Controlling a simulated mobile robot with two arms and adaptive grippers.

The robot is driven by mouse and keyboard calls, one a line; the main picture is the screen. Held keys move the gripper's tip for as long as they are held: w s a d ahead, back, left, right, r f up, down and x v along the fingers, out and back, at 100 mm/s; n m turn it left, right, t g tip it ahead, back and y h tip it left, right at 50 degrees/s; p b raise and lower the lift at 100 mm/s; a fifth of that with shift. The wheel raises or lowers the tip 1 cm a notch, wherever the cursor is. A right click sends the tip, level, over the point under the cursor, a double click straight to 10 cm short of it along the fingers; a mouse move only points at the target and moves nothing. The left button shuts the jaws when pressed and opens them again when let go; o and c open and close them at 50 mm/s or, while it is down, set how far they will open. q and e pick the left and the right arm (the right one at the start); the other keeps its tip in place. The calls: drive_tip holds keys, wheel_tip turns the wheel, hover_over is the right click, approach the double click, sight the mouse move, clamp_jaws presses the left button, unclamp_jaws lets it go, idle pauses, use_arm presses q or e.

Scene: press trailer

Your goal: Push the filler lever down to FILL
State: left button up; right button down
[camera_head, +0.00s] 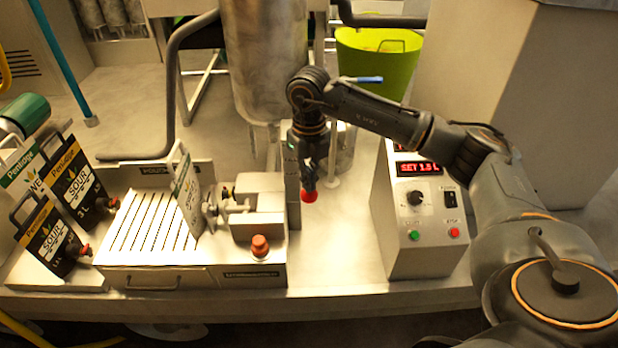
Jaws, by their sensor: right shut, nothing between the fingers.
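The filler (257,205) is a metal block with a nozzle on its left side and an upright post (292,190) at its right. A red ball knob (309,197), which looks like the end of the filler lever, shows just right of the post, low down. The rest of the lever is hidden behind my right gripper. My right gripper (309,182) points down directly above the red knob, with its fingers shut. It looks close to the knob, but I cannot tell whether they touch. My left gripper is not in view.
A slatted drip tray (150,222) with a white pouch (187,190) is left of the filler. An orange-red button (260,246) sits in front. Juice boxes (75,180) stand at left. A control box (425,225) stands right; bare bench (340,240) lies between.

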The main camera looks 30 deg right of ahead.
wheel_tip(320, 180, up, 10)
drive_tip(key=p, duration=0.6)
idle(0.4)
